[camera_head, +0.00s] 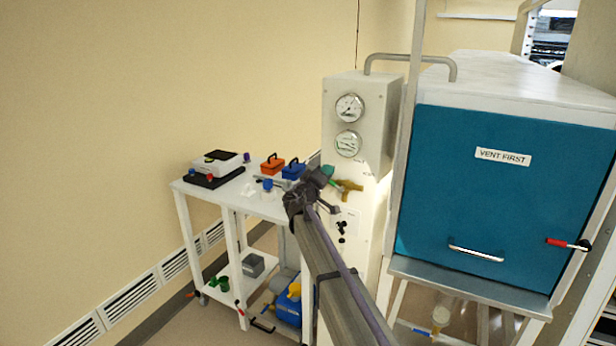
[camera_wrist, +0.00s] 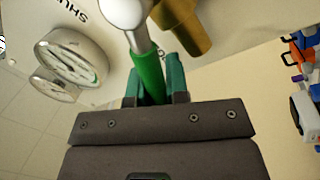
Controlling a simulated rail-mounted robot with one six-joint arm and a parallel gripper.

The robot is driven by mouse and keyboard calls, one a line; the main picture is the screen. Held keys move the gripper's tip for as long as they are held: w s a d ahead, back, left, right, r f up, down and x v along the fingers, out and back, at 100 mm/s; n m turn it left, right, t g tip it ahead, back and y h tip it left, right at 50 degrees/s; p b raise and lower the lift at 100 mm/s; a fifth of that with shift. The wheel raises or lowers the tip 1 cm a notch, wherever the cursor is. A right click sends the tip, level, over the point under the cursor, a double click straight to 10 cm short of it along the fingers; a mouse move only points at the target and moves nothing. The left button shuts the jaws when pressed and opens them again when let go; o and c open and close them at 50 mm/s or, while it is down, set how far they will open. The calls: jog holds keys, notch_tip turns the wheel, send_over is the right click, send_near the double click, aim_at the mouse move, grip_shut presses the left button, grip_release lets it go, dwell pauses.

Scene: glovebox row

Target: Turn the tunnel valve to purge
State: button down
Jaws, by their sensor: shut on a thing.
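The tunnel valve has a green lever (camera_wrist: 148,72) on a silver hub (camera_wrist: 122,12), seen in the wrist view. My gripper (camera_wrist: 155,88) has its teal fingers on both sides of the lever and is shut on it. In the head view my gripper (camera_head: 324,174) is at the front of the pale gauge panel (camera_head: 363,95), just left of a brass fitting (camera_head: 351,188). The brass fitting (camera_wrist: 182,24) also shows right of the lever in the wrist view. A label beginning "SHU" (camera_wrist: 80,10) is partly cut off; my gripper and arm hide part of the valve area in the head view.
Two round gauges (camera_head: 349,108) sit above the valve. A blue chamber door (camera_head: 495,190) marked "VENT FIRST" stands to the right, with a red-handled lever (camera_head: 568,244). A white cart (camera_head: 232,202) with orange and blue boxes stands at left.

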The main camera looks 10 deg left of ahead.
dwell(0.4)
jog(key=c, duration=1.1)
grip_release()
jog(key=shift+s, duration=0.1)
